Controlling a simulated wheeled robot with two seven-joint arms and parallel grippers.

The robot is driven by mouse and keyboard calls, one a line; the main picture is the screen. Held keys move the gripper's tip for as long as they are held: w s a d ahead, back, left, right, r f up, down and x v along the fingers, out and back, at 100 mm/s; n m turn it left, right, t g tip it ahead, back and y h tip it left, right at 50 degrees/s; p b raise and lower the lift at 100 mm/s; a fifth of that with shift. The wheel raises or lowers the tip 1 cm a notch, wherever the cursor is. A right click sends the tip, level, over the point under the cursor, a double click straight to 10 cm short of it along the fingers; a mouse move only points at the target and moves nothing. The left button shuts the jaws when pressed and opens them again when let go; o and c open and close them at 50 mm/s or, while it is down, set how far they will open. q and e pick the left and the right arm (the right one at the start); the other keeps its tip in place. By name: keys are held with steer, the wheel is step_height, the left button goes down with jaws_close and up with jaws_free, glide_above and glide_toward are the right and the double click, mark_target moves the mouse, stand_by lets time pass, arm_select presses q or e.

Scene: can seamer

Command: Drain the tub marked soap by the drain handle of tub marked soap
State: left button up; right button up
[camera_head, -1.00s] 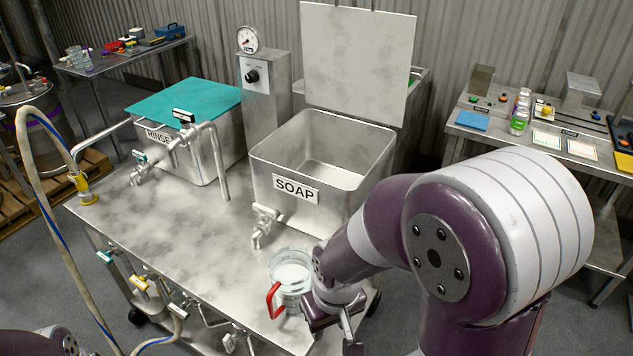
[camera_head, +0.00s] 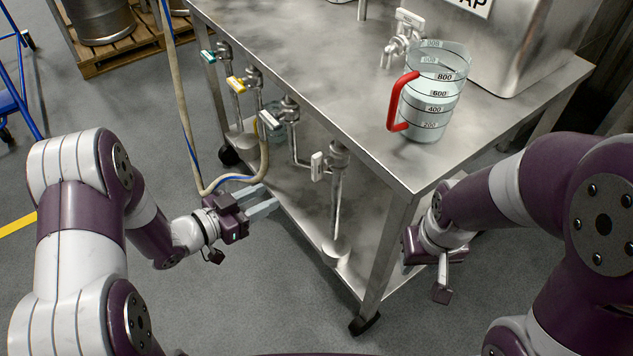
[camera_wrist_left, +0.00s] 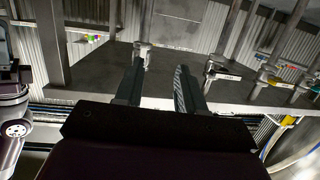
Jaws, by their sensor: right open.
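The soap tub (camera_head: 530,55) stands at the upper right of the head view, its label (camera_head: 473,4) partly cut off. A white-handled tap (camera_head: 408,18) sits on the table before it. Below the table edge hang drain valves with a white handle (camera_head: 318,166), a black handle (camera_head: 270,120), a yellow handle (camera_head: 235,82) and a teal handle (camera_head: 207,56). No readable mark ties one to the soap tub. My left gripper (camera_head: 262,198) is open and empty, low, left of the white handle and apart from it. My right gripper (camera_head: 438,272) is open beside the table's right corner.
A clear measuring jug (camera_head: 435,100) with a red handle stands on the steel table (camera_head: 330,70) near its front edge. A hose (camera_head: 190,140) hangs left of the valves. A lower shelf (camera_head: 345,245) and table leg (camera_head: 385,260) stand right of my left gripper.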

mark_target(313, 164)
arm_select(q)
step_height(313, 164, up, 4)
steer(key=d+m+h, duration=0.1)
steer(key=d+h, duration=0.1)
steer(key=h, duration=0.1)
steer(key=b+x, duration=0.3)
steer(key=x, duration=0.7)
steer(key=shift+w+d+b, duration=0.15)
steer(key=shift+d+b, duration=0.15)
steer(key=shift+d, duration=0.05)
steer(key=shift+w+d+r, duration=0.15)
steer(key=shift+w+d, duration=0.1)
steer(key=shift+d, duration=0.15)
jaws_close()
